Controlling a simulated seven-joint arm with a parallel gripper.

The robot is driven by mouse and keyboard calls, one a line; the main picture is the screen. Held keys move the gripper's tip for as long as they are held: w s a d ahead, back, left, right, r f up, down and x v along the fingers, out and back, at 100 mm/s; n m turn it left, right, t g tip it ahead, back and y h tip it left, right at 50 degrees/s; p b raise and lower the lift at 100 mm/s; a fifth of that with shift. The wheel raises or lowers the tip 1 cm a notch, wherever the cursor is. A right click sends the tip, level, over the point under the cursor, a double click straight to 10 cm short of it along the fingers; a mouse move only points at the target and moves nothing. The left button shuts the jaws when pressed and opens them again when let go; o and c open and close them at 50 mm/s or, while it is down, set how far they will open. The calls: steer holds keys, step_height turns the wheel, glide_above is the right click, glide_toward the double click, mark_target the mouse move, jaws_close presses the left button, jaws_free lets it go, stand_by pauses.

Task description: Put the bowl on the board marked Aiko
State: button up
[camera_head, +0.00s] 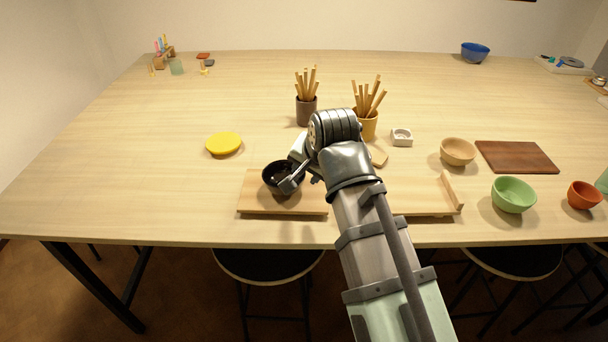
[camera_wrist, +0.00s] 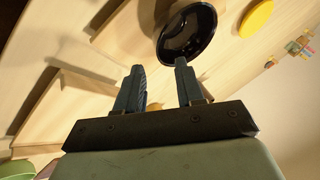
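A black bowl (camera_head: 283,176) is upright over the pale wooden board (camera_head: 284,207) at the front middle; it also shows in the wrist view (camera_wrist: 187,32). My gripper (camera_wrist: 159,67) is open, with nothing between its fingers. One fingertip overlaps the bowl's near rim in the wrist view; I cannot tell whether they touch. In the head view a finger hangs at the bowl's right side. A second pale board with a raised end (camera_head: 420,208) lies right of the first, partly behind my arm. A dark brown board (camera_head: 516,157) lies further right. No name is legible on any board.
A wooden bowl (camera_head: 458,151), green bowl (camera_head: 513,195) and orange-red bowl (camera_head: 584,195) stand at right. A blue bowl (camera_head: 475,52) is far back. Two pots of sticks (camera_head: 306,110) (camera_head: 368,125) stand behind my gripper. A yellow disc (camera_head: 224,143) lies at left.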

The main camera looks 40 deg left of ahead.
steer(key=shift+v, duration=2.15)
